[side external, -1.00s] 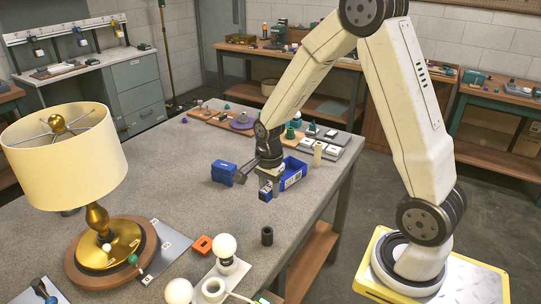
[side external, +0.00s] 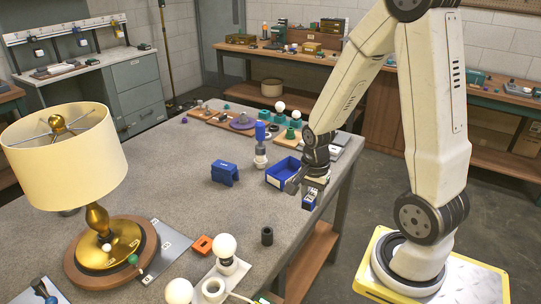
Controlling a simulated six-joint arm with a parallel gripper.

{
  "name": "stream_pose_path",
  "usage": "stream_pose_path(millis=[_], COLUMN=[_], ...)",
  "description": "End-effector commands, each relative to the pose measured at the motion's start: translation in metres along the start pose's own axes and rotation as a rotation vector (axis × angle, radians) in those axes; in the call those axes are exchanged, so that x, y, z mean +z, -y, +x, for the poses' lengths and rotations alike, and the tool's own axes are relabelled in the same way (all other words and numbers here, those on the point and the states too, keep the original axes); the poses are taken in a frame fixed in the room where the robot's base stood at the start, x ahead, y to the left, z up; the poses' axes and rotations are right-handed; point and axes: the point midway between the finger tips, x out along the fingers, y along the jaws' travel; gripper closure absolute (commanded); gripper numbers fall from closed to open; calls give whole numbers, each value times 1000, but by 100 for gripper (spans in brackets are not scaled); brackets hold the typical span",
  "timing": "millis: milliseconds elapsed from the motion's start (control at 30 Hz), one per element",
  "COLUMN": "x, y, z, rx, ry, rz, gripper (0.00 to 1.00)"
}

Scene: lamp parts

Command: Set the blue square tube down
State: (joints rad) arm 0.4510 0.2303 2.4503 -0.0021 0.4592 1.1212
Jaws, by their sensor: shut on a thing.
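My gripper (side external: 310,190) is at the right side of the grey table, near its edge. It is shut on a small dark-blue square tube (side external: 309,202), whose lower end shows below the fingers. The fingers hide the rest of the tube. The tube looks held above the surface, but I cannot tell how high. The gripper is just in front and to the right of an open blue bin (side external: 282,174).
A blue channel-shaped block (side external: 225,172) sits left of the bin. An upright blue-topped piece (side external: 261,131) stands behind it. A black cylinder (side external: 267,236), an orange block (side external: 202,245) and a lamp (side external: 95,215) are nearer. The table's middle (side external: 170,190) is clear.

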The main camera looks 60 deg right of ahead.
Motion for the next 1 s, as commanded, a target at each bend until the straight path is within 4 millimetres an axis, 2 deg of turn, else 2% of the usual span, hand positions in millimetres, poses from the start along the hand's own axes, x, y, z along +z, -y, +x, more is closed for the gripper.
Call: stream_pose_path(millis=[167,667,1000], x=[-4,-25,-35], y=[14,76,105], z=[7,36,69], rx=[2,1,2], ry=[1,0,1], rz=[0,-1,0], gripper=[100,100,100])
